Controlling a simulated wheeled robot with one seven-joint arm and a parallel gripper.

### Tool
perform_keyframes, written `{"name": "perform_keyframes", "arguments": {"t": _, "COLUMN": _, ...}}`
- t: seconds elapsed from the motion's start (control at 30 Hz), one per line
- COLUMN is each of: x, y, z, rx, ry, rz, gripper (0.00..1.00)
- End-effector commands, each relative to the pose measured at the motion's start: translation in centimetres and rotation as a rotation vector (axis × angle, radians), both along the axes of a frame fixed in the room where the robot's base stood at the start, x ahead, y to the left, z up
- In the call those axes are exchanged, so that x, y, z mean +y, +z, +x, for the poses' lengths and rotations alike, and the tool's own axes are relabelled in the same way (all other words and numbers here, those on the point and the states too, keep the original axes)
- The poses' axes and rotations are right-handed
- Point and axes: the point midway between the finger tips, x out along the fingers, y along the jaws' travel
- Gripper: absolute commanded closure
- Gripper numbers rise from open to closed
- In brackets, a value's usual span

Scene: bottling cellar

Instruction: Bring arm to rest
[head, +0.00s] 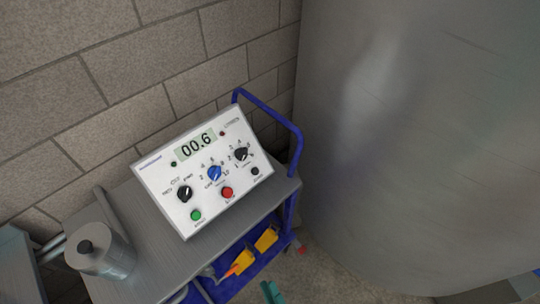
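Neither my gripper nor any part I can surely call my arm shows in the head view. A white control box (206,172) with a sloped face stands on the grey top of a blue-framed cart (128,205). Its display (196,144) reads 00.6. On its face are a blue knob (214,173), two black knobs, a green button (196,215) and a red button (227,192).
A metal cylinder (103,262) is at the lower left, near grey pipes. Yellow items (266,239) lie on the cart's lower blue shelf. A large grey tank (420,130) fills the right. A block wall (130,80) stands behind. A teal object (271,292) is cut off below.

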Motion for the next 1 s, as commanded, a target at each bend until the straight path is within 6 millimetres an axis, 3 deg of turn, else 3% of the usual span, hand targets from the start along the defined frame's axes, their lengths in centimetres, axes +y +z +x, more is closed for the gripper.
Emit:
{"name": "perform_keyframes", "arguments": {"t": 0.23, "x": -1.1, "y": 4.0, "z": -2.5, "rx": 0.348, "ry": -0.048, "rz": 0.19, "gripper": 0.79}}
{"name": "perform_keyframes", "arguments": {"t": 0.5, "x": -0.6, "y": 9.7, "z": -5.3, "rx": 0.692, "ry": -0.153, "rz": 0.521, "gripper": 0.79}}
{"name": "perform_keyframes", "arguments": {"t": 0.7, "x": -0.1, "y": 13.7, "z": -6.6, "rx": 0.855, "ry": -0.232, "rz": 0.759, "gripper": 0.79}}
{"name": "perform_keyframes", "arguments": {"t": 1.0, "x": 0.1, "y": 15.5, "z": -7.0, "rx": 0.92, "ry": -0.267, "rz": 0.872, "gripper": 0.79}}
